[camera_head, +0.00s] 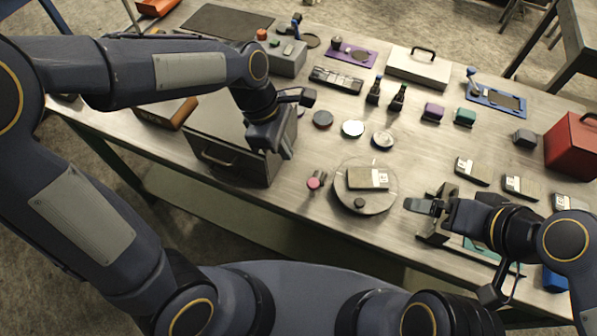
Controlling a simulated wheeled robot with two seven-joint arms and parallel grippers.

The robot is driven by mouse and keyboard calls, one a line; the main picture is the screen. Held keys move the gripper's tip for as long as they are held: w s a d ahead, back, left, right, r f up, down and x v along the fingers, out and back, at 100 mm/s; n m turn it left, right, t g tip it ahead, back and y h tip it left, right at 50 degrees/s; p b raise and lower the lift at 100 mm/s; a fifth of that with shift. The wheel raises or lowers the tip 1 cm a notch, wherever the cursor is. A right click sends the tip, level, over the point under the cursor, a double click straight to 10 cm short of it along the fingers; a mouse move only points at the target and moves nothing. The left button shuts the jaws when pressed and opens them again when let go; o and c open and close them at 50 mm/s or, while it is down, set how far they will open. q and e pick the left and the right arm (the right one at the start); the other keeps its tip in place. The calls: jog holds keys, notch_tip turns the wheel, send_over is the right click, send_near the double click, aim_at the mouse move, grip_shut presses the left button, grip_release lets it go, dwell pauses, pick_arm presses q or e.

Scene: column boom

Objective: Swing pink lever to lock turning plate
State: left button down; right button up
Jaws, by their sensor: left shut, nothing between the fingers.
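The turning plate (391,190) is a round pale disc near the table's front edge, with a block bearing a white label (367,178) and a small dark knob (359,203) on it. The pink lever (314,184) has a round pink end and a dark body, just left of the plate and apart from it. My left gripper (287,153) is shut and empty, up and left of the lever, in front of a grey drawer box. My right gripper (409,204) is just right of the plate, its fingers pointing left; I cannot tell whether they are parted.
The grey drawer box (215,157) stands left of the lever. Round discs (352,128) lie behind the plate. Labelled blocks (472,171) and a red box (575,147) are to the right. A silver case (419,68) stands at the back. Bare table lies between lever and discs.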

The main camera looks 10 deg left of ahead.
pick_arm(q)
jog(key=x, duration=1)
dwell(0.3)
